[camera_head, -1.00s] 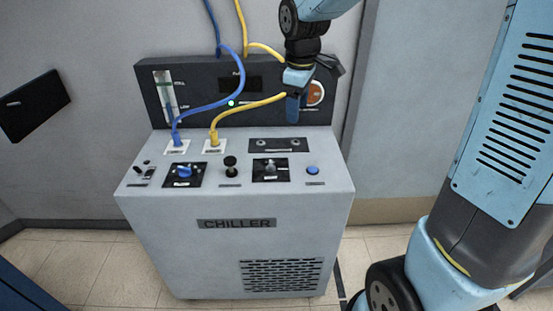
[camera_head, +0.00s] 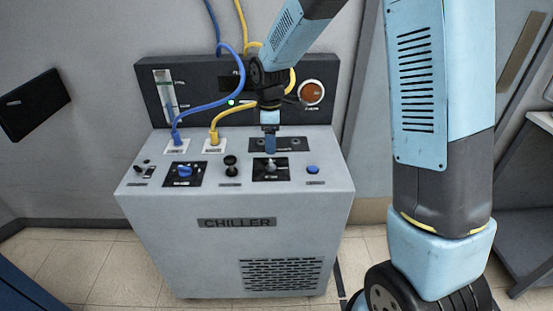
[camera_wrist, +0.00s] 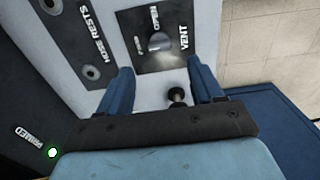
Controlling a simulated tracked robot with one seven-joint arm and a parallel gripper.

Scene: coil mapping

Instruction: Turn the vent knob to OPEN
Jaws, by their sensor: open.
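The vent knob (camera_head: 270,165) is a small grey knob on a black plate on top of the chiller, right of the middle. In the wrist view the knob (camera_wrist: 160,42) sits beside the words OPEN and VENT; which way it points is hard to tell. My gripper (camera_head: 270,147) is just behind and above the knob, pointing down. In the wrist view its two blue fingers (camera_wrist: 163,72) are spread and empty, with the knob just ahead of the tips, not between them. A short black knob (camera_wrist: 177,95) shows in the gap between the fingers.
The hose rests plate (camera_head: 292,144) lies behind the vent plate. A blue knob (camera_head: 184,171) and a black knob (camera_head: 230,162) are to the left, a blue button (camera_head: 312,170) to the right. Blue (camera_head: 178,128) and yellow (camera_head: 214,137) hoses rise at the back left.

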